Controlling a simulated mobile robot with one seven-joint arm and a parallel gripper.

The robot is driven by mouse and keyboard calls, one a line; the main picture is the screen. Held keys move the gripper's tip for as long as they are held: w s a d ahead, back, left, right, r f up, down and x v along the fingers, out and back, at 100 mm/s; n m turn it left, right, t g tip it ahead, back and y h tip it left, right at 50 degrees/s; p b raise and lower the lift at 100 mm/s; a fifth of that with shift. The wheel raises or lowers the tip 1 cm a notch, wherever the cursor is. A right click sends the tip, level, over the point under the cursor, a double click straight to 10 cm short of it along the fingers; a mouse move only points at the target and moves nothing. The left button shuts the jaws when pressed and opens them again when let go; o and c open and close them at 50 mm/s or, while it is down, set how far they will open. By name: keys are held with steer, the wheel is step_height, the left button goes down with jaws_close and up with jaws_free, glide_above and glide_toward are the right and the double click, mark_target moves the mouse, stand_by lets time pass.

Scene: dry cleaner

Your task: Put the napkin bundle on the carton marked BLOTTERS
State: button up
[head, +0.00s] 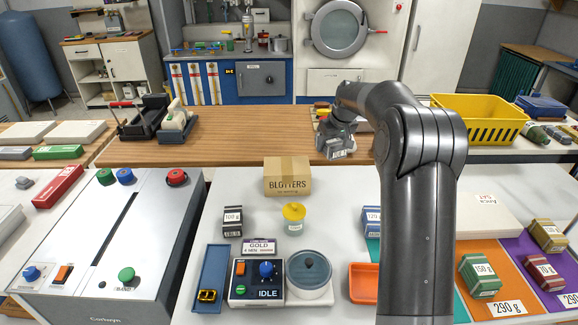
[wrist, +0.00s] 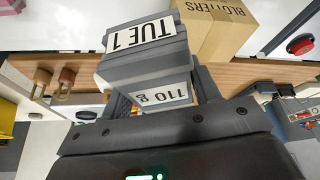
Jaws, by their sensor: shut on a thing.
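The carton marked BLOTTERS (head: 287,180) is a brown cardboard box standing upright on the white counter, by the wooden counter's front edge. It also shows at the top of the wrist view (wrist: 213,32). My gripper (head: 334,146) is above the wooden counter's front edge, behind and to the right of the carton. It is shut on a grey block-shaped bundle with white labels reading TUE 1 and 110 g (wrist: 146,66), which seems to be the napkin bundle. The bundle is held between both fingers, apart from the carton as far as I can tell. Its far side is hidden.
A yellow-lidded jar (head: 294,218) stands in front of the carton, and a small 100 g box (head: 233,220) is to its left. A round blue-lidded pot (head: 309,275) and a control box (head: 256,281) are nearer. The carton's top looks clear.

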glide_above(293, 168)
steer(key=s, duration=0.1)
steer(key=f, duration=0.6)
steer(key=shift+s+d+f, duration=0.15)
steer(key=shift+d+f, duration=0.2)
steer(key=shift+d, duration=0.05)
steer(key=shift+f, duration=2.05)
steer(key=shift+f, duration=0.15)
steer(key=o, duration=1)
steer(key=shift+o, duration=0.2)
